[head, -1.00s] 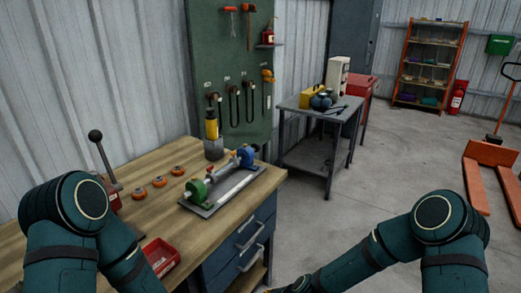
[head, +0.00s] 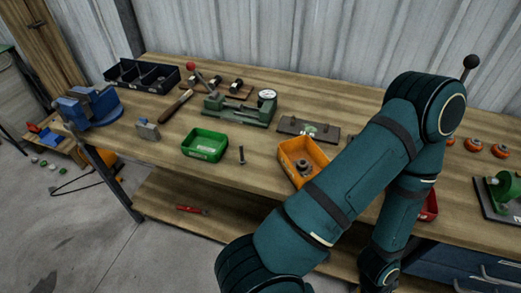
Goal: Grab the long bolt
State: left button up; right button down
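A dark bolt (head: 242,154) stands upright on the wooden bench top (head: 232,183), near its front edge. It is a slim shank between a green bin (head: 205,145) on its left and an orange bin (head: 302,160) on its right. I take it for the long bolt. Nothing touches it. My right gripper is outside the view.
Behind the bolt stands a green fixture with a dial gauge (head: 267,97). A red-handled tool (head: 193,209) lies on the lower shelf.

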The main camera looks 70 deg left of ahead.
aim_at(242, 161)
jog(key=u, duration=2.6)
jog(key=j+z, duration=0.1)
jog(key=z, duration=0.35)
jog(key=j+z, duration=0.15)
jog(key=z, duration=0.25)
jog(key=j+z, duration=0.15)
jog(key=z, duration=0.3)
jog(key=j+z, duration=0.1)
jog(key=z, duration=0.3)
jog(key=k+j+z, duration=0.15)
jog(key=j+z, duration=0.15)
jog(key=j, duration=0.15)
jog(key=k+j+z, duration=0.2)
jog(key=j+z, duration=0.15)
